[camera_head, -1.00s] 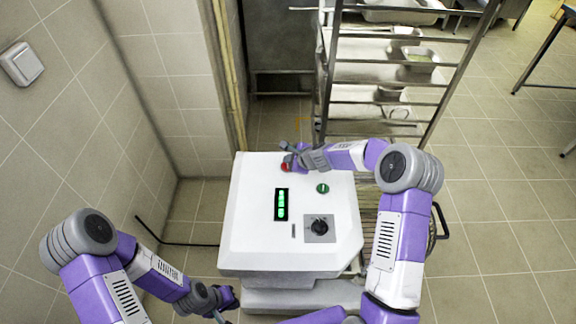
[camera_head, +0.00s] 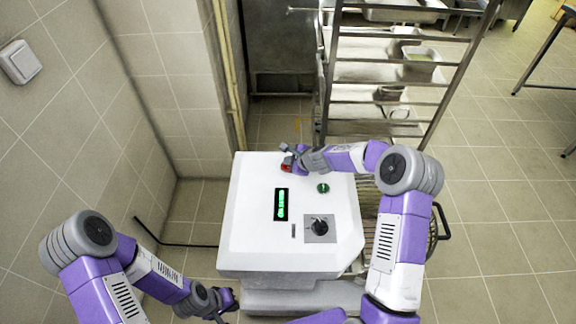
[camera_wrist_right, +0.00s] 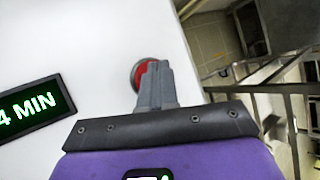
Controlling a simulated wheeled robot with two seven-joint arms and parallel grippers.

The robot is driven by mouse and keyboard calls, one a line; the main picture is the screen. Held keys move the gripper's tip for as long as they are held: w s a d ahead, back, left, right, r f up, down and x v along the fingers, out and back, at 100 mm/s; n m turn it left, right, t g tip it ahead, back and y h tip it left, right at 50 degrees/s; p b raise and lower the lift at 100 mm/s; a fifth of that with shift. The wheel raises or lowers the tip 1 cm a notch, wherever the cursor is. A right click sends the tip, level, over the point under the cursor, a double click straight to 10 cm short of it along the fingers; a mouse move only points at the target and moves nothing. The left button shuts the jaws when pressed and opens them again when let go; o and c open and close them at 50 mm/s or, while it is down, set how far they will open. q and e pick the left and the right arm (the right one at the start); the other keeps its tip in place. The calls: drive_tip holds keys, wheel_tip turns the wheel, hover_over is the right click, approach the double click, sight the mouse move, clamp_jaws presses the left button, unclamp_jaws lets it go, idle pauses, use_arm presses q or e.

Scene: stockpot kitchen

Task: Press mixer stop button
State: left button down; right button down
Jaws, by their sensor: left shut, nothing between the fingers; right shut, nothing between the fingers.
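The mixer's white control panel (camera_head: 255,235) faces up in the head view. Its red stop button (camera_head: 285,167) is near the top edge, partly hidden by my right gripper (camera_head: 288,160). The right gripper is shut and empty, with its tips at the button. In the right wrist view the shut fingers (camera_wrist_right: 154,66) overlap the red button (camera_wrist_right: 137,74); I cannot tell whether the button is pressed in. My left gripper (camera_head: 232,300) is shut and empty, low beside the mixer's front left corner.
The panel also has a green button (camera_head: 323,188), a lit green display (camera_head: 281,204) and a black knob (camera_head: 320,227). A metal rack (camera_head: 385,85) stands behind the mixer. A tiled wall (camera_head: 70,120) is at left; open floor lies at right.

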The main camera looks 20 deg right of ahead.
drive_tip(key=shift+f, duration=0.25)
drive_tip(key=shift+r, duration=0.1)
idle(0.3)
drive_tip(key=shift+r+p, duration=0.55)
drive_tip(key=shift+r, duration=0.2)
wheel_tip(320, 180, up, 5)
drive_tip(key=p, duration=0.4)
drive_tip(key=shift+r, duration=0.1)
idle(0.6)
